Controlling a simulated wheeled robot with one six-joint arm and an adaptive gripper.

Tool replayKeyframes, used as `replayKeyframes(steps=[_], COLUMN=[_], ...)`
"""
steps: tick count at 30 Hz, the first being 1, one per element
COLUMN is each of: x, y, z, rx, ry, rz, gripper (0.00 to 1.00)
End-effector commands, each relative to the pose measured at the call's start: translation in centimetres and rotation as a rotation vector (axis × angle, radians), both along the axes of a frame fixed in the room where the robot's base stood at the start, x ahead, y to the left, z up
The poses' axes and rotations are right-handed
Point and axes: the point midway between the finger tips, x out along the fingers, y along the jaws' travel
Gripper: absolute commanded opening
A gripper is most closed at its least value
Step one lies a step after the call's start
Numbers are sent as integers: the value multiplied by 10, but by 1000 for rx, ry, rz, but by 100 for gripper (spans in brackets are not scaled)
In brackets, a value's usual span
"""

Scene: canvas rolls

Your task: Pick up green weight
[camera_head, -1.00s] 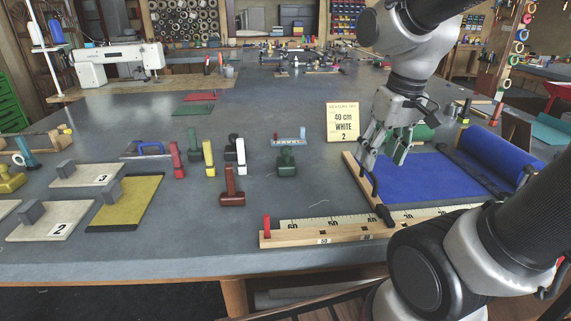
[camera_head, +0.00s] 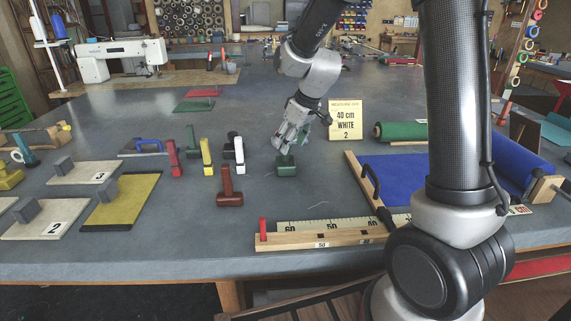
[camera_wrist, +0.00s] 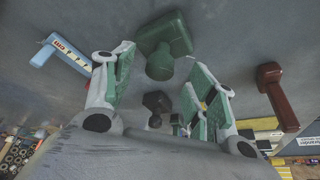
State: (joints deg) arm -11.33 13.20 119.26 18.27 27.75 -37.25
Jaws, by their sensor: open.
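The green weight (camera_head: 286,168) stands on the grey table in the head view, a dark green block with a knob handle on top. My gripper (camera_head: 289,148) is directly above it, pointing down, with its fingertips near the knob. In the wrist view the green weight (camera_wrist: 165,38) shows just beyond and between the two fingers of my gripper (camera_wrist: 160,78). The fingers are spread apart with green pads, and nothing is held between them. I cannot tell whether a fingertip touches the handle.
A brown-red weight (camera_head: 230,190) stands to the left and nearer. Black-and-white (camera_head: 236,150), yellow (camera_head: 207,158) and red (camera_head: 173,158) pieces stand farther left. A wooden ruler (camera_head: 320,239) runs along the front.

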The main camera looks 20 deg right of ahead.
Motion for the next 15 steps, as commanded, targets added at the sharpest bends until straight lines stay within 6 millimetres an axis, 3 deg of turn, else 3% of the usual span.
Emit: replayKeyframes(steps=[7, 15], x=[13, 15], y=[9, 10], z=[-34, -38], rx=[-1, 1], ry=[3, 0], rz=[-1, -2], gripper=[57, 57])
